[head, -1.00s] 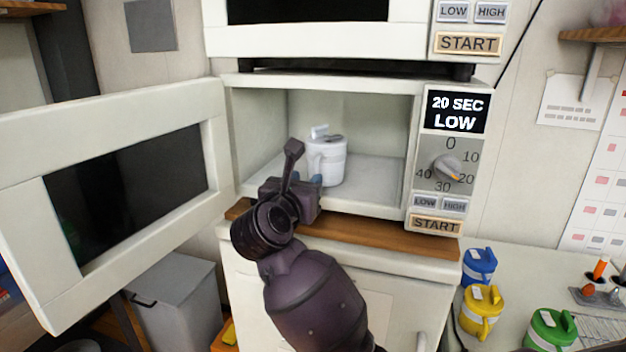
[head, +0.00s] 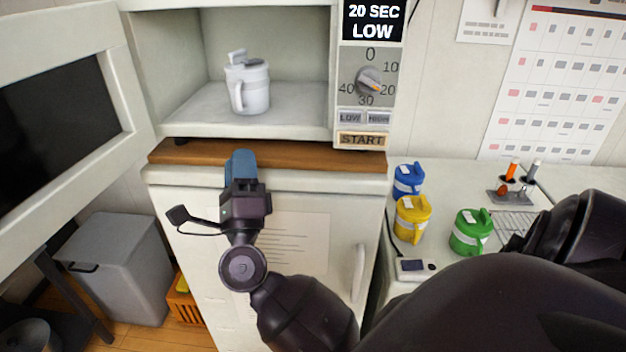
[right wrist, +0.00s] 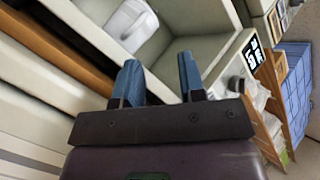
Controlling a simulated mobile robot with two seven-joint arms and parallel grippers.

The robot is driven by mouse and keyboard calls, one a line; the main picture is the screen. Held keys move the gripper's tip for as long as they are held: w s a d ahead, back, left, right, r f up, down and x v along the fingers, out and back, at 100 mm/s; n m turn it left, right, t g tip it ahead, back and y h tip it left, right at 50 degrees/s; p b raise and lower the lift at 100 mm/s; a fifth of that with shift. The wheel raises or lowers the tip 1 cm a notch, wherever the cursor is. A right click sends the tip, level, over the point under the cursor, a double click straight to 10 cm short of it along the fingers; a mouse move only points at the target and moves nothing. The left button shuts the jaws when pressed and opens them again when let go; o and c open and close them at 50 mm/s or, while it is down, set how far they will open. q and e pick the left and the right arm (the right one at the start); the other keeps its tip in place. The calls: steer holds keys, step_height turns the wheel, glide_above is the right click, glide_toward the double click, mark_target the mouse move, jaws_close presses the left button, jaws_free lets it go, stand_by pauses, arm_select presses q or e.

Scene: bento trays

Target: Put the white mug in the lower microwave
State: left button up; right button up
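The white mug (head: 248,85) stands upright on the floor of the open lower microwave (head: 333,75), its lid on and handle toward the front left. In the right wrist view a white shape inside the cavity at the top appears to be the mug (right wrist: 132,22). My right gripper (head: 241,165) is outside, below and in front of the cavity, apart from the mug. In the right wrist view its blue fingers (right wrist: 159,78) are spread with nothing between them. My left gripper is not in view.
The microwave door (head: 105,150) stands wide open at the left. A wooden shelf (head: 290,157) lies under the microwave. Blue (head: 409,179), yellow (head: 412,218) and green (head: 470,232) mugs stand on the counter at the right. A grey bin (head: 120,265) is at lower left.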

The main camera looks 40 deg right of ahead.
steer(key=s+a+f+n+y, duration=0.2)
steer(key=f+n+y, duration=0.7)
steer(key=n, duration=0.3)
steer(key=s+a+f+n+y, duration=0.1)
steer(key=s+f+n+y, duration=0.1)
steer(key=f+n+y, duration=0.75)
steer(key=s+d+f+n+g+h, duration=0.1)
steer(key=s+f+n+g, duration=0.3)
steer(key=f, duration=0.5)
steer(key=s+d+f+n+g+h, duration=0.1)
steer(key=s+d+f+n+g, duration=0.2)
steer(key=s+f+n, duration=0.3)
steer(key=s+f+g, duration=0.1)
steer(key=s+f, duration=0.2)
steer(key=f, duration=0.1)
steer(key=shift+f+g+h, duration=0.25)
steer(key=shift+g+h, duration=0.1)
steer(key=shift+g, duration=0.05)
